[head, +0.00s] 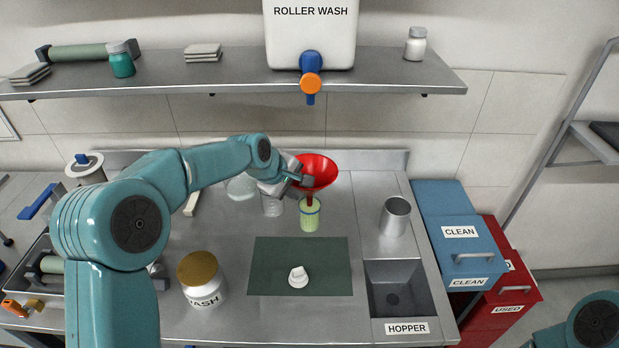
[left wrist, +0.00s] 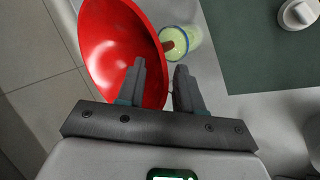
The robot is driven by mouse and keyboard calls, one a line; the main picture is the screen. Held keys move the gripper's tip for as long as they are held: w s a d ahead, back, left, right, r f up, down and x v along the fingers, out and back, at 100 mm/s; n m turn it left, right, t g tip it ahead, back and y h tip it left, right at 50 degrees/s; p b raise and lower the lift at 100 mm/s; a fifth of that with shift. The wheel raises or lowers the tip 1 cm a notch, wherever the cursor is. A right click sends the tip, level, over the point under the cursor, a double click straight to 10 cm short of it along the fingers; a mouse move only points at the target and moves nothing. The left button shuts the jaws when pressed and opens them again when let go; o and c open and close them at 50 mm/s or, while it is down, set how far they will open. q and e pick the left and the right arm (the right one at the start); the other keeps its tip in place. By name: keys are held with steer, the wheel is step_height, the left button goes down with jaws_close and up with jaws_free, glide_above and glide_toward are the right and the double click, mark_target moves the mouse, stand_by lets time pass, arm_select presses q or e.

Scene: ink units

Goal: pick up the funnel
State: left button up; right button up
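The red funnel (head: 318,170) is at the back middle of the bench in the head view, bowl up, with its stem pointing down at a clear cup of pale green liquid (head: 310,220). In the left wrist view the red bowl (left wrist: 105,45) fills the upper left, with the stem over the green cup (left wrist: 185,40). My left gripper (head: 297,181) is at the bowl's left side. Its fingers (left wrist: 160,80) are apart, one over the bowl and the other just outside its rim, with a gap between them. My right gripper is out of view.
A dark green mat (head: 265,260) with a small white object (head: 298,277) lies in front. A WASH jar (head: 202,280) stands front left, a metal cup (head: 395,216) at right near the hopper (head: 397,288). The shelf (head: 230,77) with the roller wash tank (head: 310,35) overhangs the back.

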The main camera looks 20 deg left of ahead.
arm_select(q)
jaws_close()
